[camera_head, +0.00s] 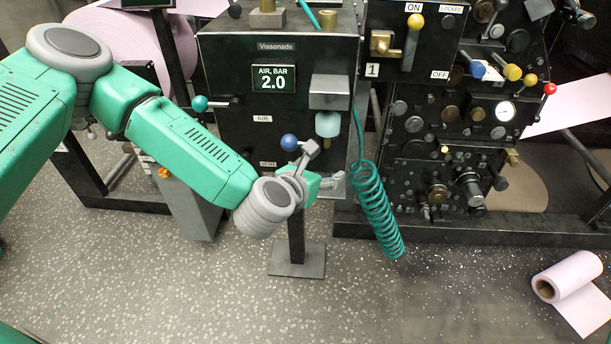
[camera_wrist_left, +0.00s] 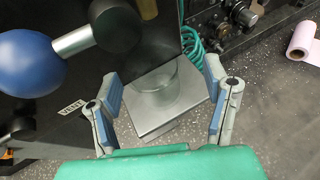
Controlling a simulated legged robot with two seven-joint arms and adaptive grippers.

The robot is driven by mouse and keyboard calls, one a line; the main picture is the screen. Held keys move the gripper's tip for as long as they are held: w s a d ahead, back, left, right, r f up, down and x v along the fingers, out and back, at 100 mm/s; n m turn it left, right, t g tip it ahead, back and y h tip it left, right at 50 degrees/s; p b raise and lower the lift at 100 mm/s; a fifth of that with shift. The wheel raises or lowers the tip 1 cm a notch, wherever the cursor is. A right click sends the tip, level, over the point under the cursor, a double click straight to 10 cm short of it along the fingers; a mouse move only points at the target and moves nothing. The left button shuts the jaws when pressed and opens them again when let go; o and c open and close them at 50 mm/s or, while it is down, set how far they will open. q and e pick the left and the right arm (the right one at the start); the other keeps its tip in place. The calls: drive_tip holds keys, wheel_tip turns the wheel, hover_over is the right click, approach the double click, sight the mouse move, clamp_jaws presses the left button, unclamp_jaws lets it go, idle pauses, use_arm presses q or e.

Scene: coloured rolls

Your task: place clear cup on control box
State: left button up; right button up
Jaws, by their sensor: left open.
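The control box (camera_head: 222,150) is the dark box labelled Vissonade, with a lit display reading 2.0; its dark front also shows in the left wrist view (camera_wrist_left: 40,112). A clear cup (camera_wrist_left: 158,86) stands on a grey metal plate (camera_wrist_left: 150,126) in the left wrist view. In the head view my gripper and arm partly cover that spot, and I cannot make the cup out clearly. My left gripper (camera_head: 312,162) is low at the front of the control box. In the left wrist view its two fingers (camera_wrist_left: 162,72) are spread, with the cup seen between them. My right gripper is out of view.
A blue knob lever (camera_head: 289,142) sticks out close beside my left gripper. A coiled green hose (camera_head: 376,210) hangs to the right. A machine panel with valves (camera_head: 440,120) stands further right. A pink roll (camera_head: 568,277) lies on the floor at right.

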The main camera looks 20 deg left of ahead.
use_arm(q)
drive_tip(key=a+p+v, duration=0.1)
drive_tip(key=v, duration=0.7)
drive_tip(key=s+d+f+m+g+h, duration=0.35)
drive_tip(key=s+f+m+g, duration=0.35)
drive_tip(key=s+f+m, duration=0.95)
drive_tip(key=s+a+f+m+g+y, duration=0.2)
drive_tip(key=s+a+m, duration=0.3)
drive_tip(key=m, duration=0.4)
drive_tip(key=s+a+f+m+g+y, duration=0.2)
drive_tip(key=s+a+m, duration=0.3)
drive_tip(key=a+m, duration=0.3)
drive_tip(key=shift+a+m+g+y, duration=0.25)
drive_tip(key=shift+m+g+y, duration=0.3)
drive_tip(key=shift+m+g, duration=0.35)
drive_tip(key=shift+r, duration=0.15)
